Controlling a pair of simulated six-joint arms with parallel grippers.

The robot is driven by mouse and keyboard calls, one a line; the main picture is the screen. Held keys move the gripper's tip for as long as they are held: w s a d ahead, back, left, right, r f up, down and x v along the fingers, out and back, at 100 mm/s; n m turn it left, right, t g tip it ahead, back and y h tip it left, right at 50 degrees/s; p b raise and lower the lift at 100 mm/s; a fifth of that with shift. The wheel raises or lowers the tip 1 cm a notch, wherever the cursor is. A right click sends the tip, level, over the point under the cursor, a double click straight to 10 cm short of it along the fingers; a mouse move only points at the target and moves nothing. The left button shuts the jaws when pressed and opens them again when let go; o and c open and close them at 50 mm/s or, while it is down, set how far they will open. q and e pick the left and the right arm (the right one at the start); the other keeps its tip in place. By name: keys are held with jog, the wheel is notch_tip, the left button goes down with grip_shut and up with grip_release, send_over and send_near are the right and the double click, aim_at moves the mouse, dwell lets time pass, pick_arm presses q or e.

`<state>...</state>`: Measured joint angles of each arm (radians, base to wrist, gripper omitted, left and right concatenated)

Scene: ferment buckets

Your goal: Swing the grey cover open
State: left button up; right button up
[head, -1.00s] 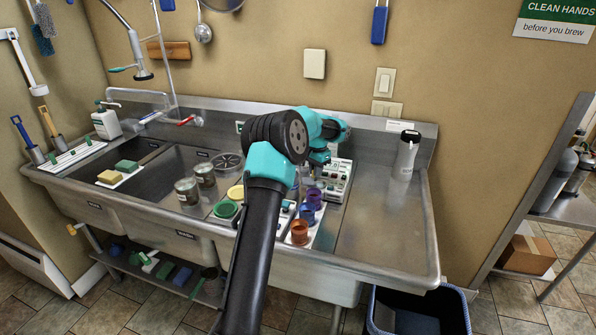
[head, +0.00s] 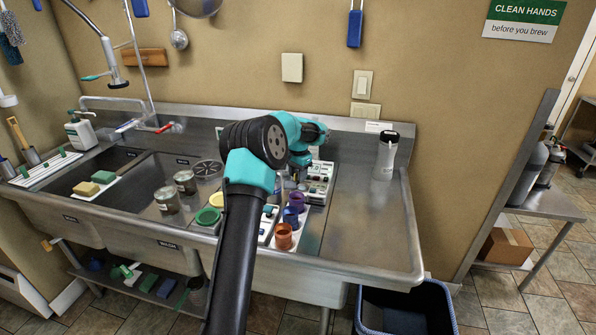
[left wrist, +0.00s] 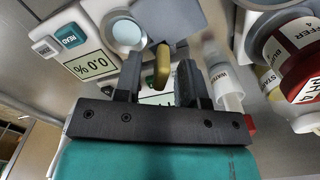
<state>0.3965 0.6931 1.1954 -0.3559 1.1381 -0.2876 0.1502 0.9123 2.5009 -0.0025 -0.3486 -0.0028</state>
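My left gripper (left wrist: 160,85) is open in the left wrist view. A small gold tab (left wrist: 162,66) stands between its fingers, with a gap visible on each side. A grey flat piece (left wrist: 182,16), which looks like the grey cover, lies just beyond the tab; I cannot tell how far it is swung. Beside it is a white instrument with a round pale window, a percent display (left wrist: 92,65) and a green READ button (left wrist: 69,36). In the head view the instrument (head: 320,180) is at the back of the sink top, partly behind my left arm. My right gripper is not in view.
Purple, blue and orange cups (head: 284,236) stand in front of the instrument. A white bottle (head: 387,155) stands at the back right. The steel drainboard (head: 365,230) is mostly clear.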

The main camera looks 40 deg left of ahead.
pick_arm(q)
jog(key=shift+r, duration=0.15)
notch_tip(320, 180, up, 17)
dwell(0.5)
